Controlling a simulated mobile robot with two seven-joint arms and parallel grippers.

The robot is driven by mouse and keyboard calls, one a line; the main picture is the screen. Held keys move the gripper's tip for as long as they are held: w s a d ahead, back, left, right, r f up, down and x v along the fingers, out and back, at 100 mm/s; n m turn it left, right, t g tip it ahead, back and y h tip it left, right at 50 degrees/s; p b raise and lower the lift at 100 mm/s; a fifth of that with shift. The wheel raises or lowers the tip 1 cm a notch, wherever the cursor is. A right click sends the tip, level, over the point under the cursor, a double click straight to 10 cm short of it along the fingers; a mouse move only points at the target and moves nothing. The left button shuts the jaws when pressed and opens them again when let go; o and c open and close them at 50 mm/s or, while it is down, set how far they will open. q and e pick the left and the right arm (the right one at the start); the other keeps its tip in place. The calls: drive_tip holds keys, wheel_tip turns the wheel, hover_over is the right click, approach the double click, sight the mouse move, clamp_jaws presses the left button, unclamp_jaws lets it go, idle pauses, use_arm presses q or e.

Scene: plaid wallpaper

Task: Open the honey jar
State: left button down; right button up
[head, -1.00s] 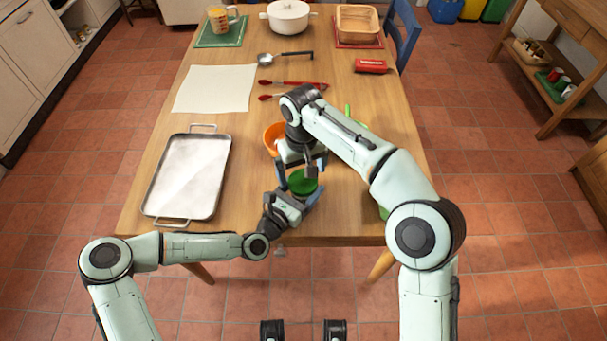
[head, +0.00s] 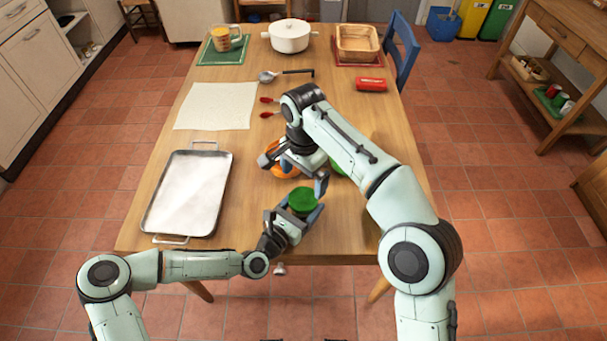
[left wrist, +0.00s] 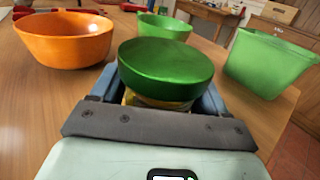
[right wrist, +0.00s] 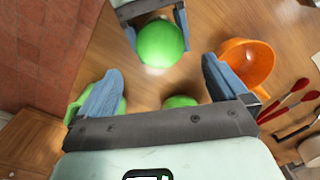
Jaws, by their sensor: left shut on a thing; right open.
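The honey jar has a wide green lid (left wrist: 166,62), which sits on top of it in the left wrist view. A thin strip of the yellowish jar (left wrist: 158,101) shows below the lid; the rest is hidden. My left gripper (head: 301,209) is shut around the jar, near the table's front edge. In the head view the lid (head: 303,199) faces up. My right gripper (head: 305,174) is open and empty, just behind and above the lid. In the right wrist view the lid (right wrist: 162,43) lies ahead of the open fingers (right wrist: 160,75), apart from them.
An orange bowl (left wrist: 65,40), a green bowl (left wrist: 163,27) and a green rectangular container (left wrist: 268,62) stand close around the jar. A metal tray (head: 188,193) lies on the left of the table. Red-ended utensils (right wrist: 285,100) lie beyond the orange bowl.

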sight(304, 199)
drive_tip(key=shift+f, duration=4)
drive_tip(key=c, duration=1.1)
drive_tip(key=n, duration=1.3)
